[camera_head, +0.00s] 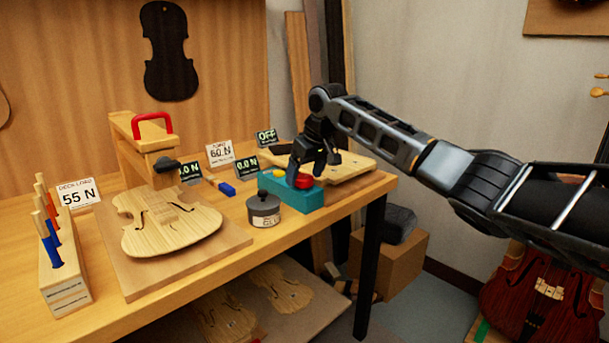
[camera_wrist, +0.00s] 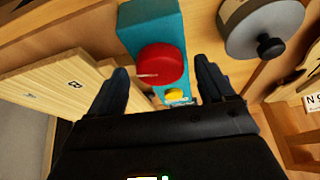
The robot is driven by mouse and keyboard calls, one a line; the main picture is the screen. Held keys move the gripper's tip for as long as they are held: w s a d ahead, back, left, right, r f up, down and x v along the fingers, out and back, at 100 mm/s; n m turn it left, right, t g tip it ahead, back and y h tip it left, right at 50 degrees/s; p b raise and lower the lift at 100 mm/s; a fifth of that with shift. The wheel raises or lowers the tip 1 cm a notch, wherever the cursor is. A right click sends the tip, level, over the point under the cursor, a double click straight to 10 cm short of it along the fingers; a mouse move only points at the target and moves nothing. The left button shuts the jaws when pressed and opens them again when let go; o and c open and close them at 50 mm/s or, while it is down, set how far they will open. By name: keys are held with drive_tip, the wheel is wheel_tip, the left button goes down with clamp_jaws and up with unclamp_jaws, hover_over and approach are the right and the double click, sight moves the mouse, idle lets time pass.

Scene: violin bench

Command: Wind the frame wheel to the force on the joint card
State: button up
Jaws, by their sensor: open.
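In the head view a teal box (camera_head: 297,193) with a red wheel (camera_head: 303,181) and a yellow button stands at the bench's right front. My gripper (camera_head: 306,170) is open and points down over it. In the wrist view the red wheel (camera_wrist: 160,64), with a pale mark line, lies between my spread fingers (camera_wrist: 162,70); I cannot tell contact. A card (camera_head: 219,153) reads 60 N, its top word probably "joint". A display (camera_head: 247,166) near the teal box reads 0.0 N. A wooden frame (camera_head: 138,140) with a red handle and dark knob stands left.
A violin body (camera_head: 170,222) lies on a board at the left front. Another card (camera_head: 78,192) reads 55 N. A grey lidded canister (camera_head: 263,210) stands close left of the teal box. A wooden board (camera_head: 345,167) lies behind it. One small display (camera_head: 266,137) reads OFF.

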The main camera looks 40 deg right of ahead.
drive_tip(key=shift+w+f, duration=0.1)
drive_tip(key=shift+f, duration=0.2)
drive_tip(key=c, duration=1.1)
drive_tip(key=shift+o, duration=0.2)
drive_tip(key=shift+a+r+p, duration=0.15)
drive_tip(key=shift+r+p, duration=0.15)
drive_tip(key=shift+p, duration=0.4)
drive_tip(key=shift+w+a+r+m+p, duration=0.15)
drive_tip(key=shift+m+p, duration=0.25)
drive_tip(key=shift+p, duration=0.8)
drive_tip(key=m+h+p, duration=0.1)
drive_tip(key=m+p, duration=0.1)
drive_tip(key=p, duration=0.2)
drive_tip(key=shift+f+m+h+p, duration=0.35)
drive_tip(key=shift+m+h+p, duration=0.05)
drive_tip(key=shift+m, duration=0.4)
drive_tip(key=o, duration=1.1)
drive_tip(key=shift+c, duration=0.2)
